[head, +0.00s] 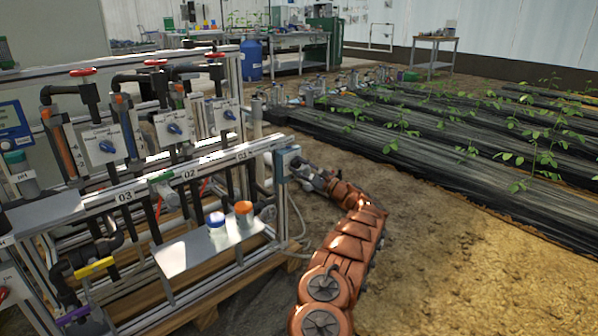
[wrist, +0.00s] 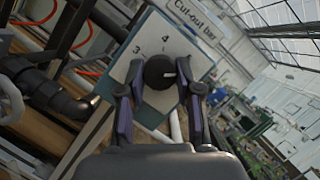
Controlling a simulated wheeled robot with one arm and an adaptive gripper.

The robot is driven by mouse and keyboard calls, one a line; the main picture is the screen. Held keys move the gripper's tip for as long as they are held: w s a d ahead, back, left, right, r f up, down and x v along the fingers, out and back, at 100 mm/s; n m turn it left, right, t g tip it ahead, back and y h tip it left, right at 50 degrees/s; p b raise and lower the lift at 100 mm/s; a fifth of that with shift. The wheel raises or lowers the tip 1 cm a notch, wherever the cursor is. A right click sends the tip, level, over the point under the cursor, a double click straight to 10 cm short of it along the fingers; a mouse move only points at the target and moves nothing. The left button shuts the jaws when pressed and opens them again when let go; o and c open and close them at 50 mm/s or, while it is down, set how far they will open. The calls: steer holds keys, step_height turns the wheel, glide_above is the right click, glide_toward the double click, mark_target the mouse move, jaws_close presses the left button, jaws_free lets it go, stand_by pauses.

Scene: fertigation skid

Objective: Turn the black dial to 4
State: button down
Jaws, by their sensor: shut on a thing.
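The black dial (wrist: 159,71) sits on a pale plate (wrist: 146,95) with the numbers 3 and 4 and a "Cut-out bar" label above. A light mark shows toward the dial's right side, away from the 4, which is above the dial in the wrist view. My gripper (wrist: 160,90) is shut on the dial, one finger on each side. In the head view my gripper (head: 314,176) reaches the grey-blue box (head: 289,163) at the end of the skid rail. The dial's face cannot be seen there, and the plate's right-hand numbers are hard to read.
The skid frame with blue knobs (head: 174,128) and red-handled valves (head: 83,72) stands at left. Bare soil lies open at right, before the plant beds (head: 440,140).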

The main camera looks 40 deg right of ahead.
steer(key=n+g+y, duration=0.1)
steer(key=n, duration=0.2)
steer(key=shift+n+b, duration=0.3)
steer(key=n, duration=0.2)
steer(key=n+g, duration=0.1)
steer(key=n, duration=0.1)
steer(key=n+g, duration=0.1)
steer(key=shift+r+n+p, duration=0.25)
steer(key=shift+n+p, duration=0.15)
steer(key=n+g, duration=0.1)
steer(key=n, duration=0.2)
steer(key=shift+g, duration=0.4)
steer(key=shift+r+n+g+h+b, duration=0.1)
steer(key=shift+n+g+h+b, duration=0.45)
steer(key=shift+n, duration=1.05)
steer(key=c, duration=0.8)
jaws_free()
